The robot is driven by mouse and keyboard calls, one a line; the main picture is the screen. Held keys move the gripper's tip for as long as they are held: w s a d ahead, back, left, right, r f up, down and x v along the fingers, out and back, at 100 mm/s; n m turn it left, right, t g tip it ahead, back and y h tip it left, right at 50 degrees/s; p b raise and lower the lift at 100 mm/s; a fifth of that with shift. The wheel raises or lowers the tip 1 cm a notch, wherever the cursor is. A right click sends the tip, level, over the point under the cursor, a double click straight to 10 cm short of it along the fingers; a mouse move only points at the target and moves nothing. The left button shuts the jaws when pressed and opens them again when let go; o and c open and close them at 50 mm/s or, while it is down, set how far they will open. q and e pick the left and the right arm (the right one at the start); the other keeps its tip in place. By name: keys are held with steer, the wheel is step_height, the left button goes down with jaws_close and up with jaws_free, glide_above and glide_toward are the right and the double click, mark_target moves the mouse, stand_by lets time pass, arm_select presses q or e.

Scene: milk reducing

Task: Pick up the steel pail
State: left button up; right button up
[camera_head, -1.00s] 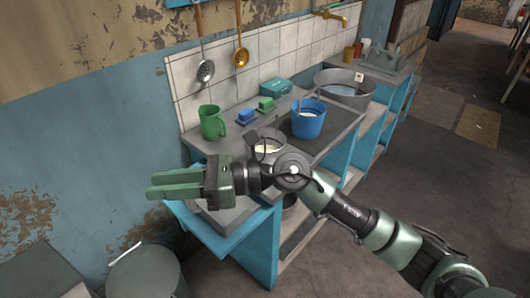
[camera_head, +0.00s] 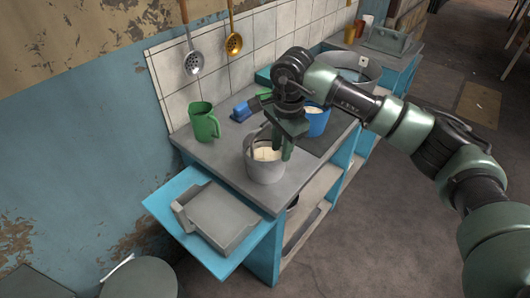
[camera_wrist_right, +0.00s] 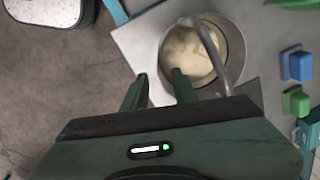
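The steel pail (camera_head: 265,170) stands upright on the grey counter, with pale contents inside. It also shows in the right wrist view (camera_wrist_right: 235,48), where its curved grey handle crosses over the opening. My right gripper (camera_head: 282,150) points down at the pail's right side in the head view. In the right wrist view the gripper (camera_wrist_right: 160,82) has its two fingers apart with nothing held. One finger overlaps the pail's rim and the other lies outside it. I cannot tell whether either touches. My left gripper is not in view.
A green jug (camera_head: 204,122) stands left of the pail. A blue bucket (camera_head: 318,122) stands behind, partly hidden by my arm. A grey tray (camera_head: 215,213) sits on the blue side shelf. Ladles (camera_head: 194,62) hang on the wall. Small blue and green blocks (camera_wrist_right: 297,65) lie nearby.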

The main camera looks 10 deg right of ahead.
mark_target(279, 160)
steer(key=f, duration=0.1)
steer(key=f+p, duration=0.1)
steer(key=f, duration=0.3)
steer(key=shift+w+a+f+p, duration=0.2)
steer(key=shift+w+p, duration=0.1)
steer(key=shift+w, duration=0.1)
steer(key=shift+s+r, duration=0.1)
steer(key=shift+s, duration=0.05)
jaws_close()
stand_by(0.8)
